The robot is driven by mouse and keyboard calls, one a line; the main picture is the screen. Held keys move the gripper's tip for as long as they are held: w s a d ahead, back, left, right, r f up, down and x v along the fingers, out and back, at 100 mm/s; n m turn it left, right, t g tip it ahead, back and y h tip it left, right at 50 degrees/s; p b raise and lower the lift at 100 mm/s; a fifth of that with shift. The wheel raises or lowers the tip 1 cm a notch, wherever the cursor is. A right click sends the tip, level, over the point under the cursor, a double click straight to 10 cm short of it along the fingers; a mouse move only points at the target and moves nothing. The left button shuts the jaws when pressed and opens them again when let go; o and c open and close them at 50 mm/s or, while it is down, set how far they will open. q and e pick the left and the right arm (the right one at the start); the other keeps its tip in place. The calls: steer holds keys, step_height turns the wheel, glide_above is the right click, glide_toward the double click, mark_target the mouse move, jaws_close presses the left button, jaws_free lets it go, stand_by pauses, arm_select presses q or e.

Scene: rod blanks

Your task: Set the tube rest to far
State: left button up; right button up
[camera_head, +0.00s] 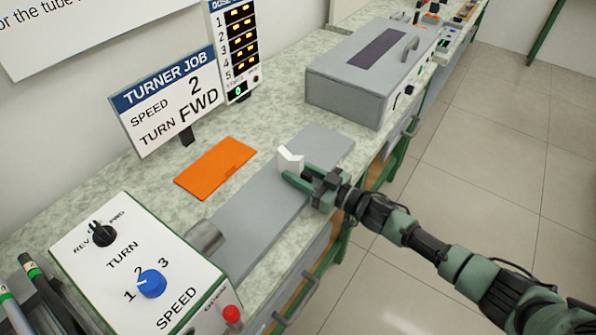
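The tube rest, a white block with a V-shaped top (290,159), stands on the flat grey bed (262,205) of the turner, towards its far end. My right gripper (296,174) reaches in from the right, with its green fingers parted at the near side of the tube rest. The fingertips are at the block's lower part. I cannot tell whether they press on it or only stand around it. My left gripper is not in view.
The turner's control box (140,270) has a blue speed knob, a black turn knob and a red button. A metal chuck (206,237) faces the bed. An orange mat (216,168), a job sign (165,105) and a grey lidded box (345,85) stand around it.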

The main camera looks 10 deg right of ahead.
steer(key=shift+c, duration=0.3)
jaws_close()
steer(key=shift+d, duration=0.1)
stand_by(1.0)
